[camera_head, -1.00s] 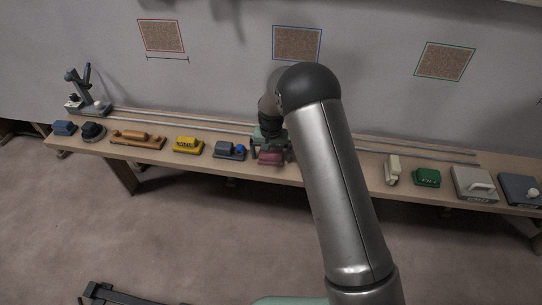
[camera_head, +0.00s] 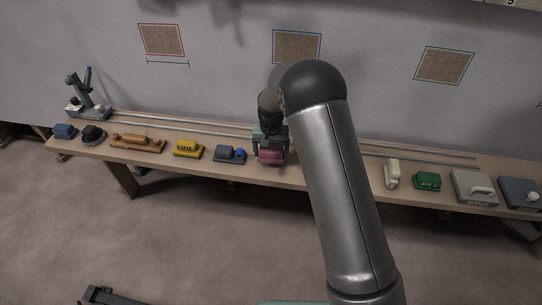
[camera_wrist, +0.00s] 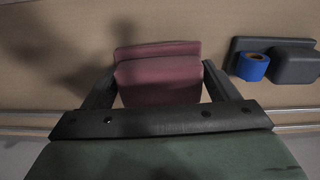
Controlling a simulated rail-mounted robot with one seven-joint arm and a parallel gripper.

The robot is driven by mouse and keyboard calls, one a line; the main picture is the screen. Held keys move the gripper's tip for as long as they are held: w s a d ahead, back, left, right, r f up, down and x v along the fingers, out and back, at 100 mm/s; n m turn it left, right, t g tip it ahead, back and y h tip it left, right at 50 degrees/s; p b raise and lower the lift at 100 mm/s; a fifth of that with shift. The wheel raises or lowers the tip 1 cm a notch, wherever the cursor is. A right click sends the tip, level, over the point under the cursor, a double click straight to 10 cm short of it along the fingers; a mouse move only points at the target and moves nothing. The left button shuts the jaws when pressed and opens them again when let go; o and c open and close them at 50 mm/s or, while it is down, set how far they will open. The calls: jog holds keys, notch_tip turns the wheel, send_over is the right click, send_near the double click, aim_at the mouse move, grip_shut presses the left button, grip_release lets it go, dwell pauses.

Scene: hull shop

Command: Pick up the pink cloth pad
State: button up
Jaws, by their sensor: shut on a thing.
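The pink cloth pad (camera_head: 271,157) is a dark pink block with a wider, stepped back part, near the middle of the bench. It also shows in the wrist view (camera_wrist: 158,82), between two dark fingers. My gripper (camera_head: 270,150) is shut on it, with one finger at each side of the pad in the wrist view (camera_wrist: 160,84). A dark shadow lies on the bench to the left of the pad there. I cannot tell for certain how far the pad is from the bench top. The gripper's upper body is partly behind my arm in the head view.
A grey block with a blue roll (camera_head: 231,154) is close to the left of the pad. A yellow item (camera_head: 188,149) lies further left. A cream item (camera_head: 392,174) and a green item (camera_head: 427,181) stand to the right. Metal rails (camera_head: 190,124) run along the bench back.

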jog(key=s+d+r, duration=0.1)
jog(key=r, duration=0.1)
jog(key=s+d+r, duration=0.1)
jog(key=d+r, duration=0.1)
jog(key=s+d+r, duration=0.1)
jog(key=r, duration=0.1)
jog(key=shift+d, duration=0.15)
jog(key=s+d+r, duration=0.3)
jog(key=s+d, duration=0.2)
jog(key=d, duration=0.2)
jog(key=shift+d+r, duration=0.15)
jog(key=shift+r, duration=0.25)
